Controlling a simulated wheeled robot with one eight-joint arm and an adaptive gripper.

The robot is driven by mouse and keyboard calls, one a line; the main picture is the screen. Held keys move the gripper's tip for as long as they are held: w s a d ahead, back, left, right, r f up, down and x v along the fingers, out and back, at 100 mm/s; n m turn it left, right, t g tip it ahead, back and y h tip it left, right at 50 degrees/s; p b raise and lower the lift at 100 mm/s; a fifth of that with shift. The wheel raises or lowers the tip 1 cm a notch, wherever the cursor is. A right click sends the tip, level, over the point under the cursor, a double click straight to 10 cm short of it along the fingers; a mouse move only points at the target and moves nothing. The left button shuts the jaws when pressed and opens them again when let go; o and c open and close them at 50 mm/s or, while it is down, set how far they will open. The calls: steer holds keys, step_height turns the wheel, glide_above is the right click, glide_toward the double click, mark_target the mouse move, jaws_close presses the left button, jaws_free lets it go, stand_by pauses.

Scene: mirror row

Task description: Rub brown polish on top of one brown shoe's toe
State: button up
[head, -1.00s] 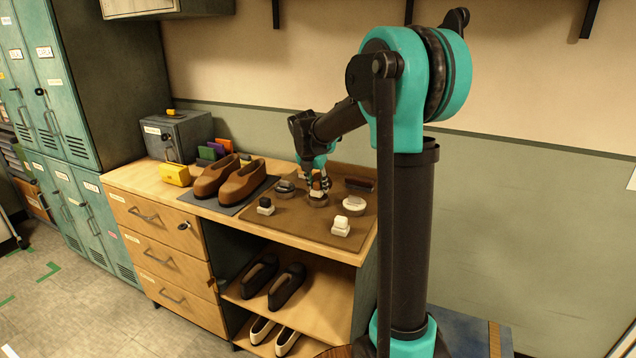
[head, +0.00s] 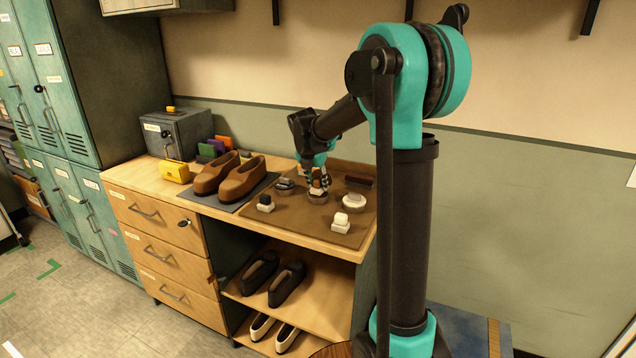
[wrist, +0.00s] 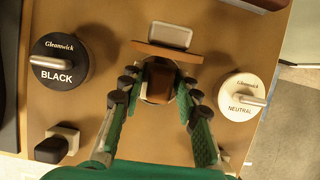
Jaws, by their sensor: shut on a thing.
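Two brown shoes, one at the left (head: 212,176) and one at the right (head: 243,180), stand side by side on a dark mat (head: 238,204) on the counter. To their right, my gripper (head: 318,184) points down over a round tin (head: 317,197). In the wrist view my gripper (wrist: 159,92) is shut on a brown applicator block (wrist: 160,78) between its fingertips. The fingers and block hide most of the tin, so I cannot tell whether the block touches it. A brown bar with a pale plate (wrist: 170,35) lies just beyond the block.
A black tin (wrist: 59,62) is left of my gripper and a white neutral tin (wrist: 240,96) right. Dark-topped (head: 265,203) and white (head: 341,222) applicators stand toward the front.

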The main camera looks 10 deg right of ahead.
mark_target(318, 178)
steer(key=shift+f, duration=0.35)
stand_by(1.1)
steer(key=shift+r, duration=0.1)
steer(key=shift+r, duration=3.45)
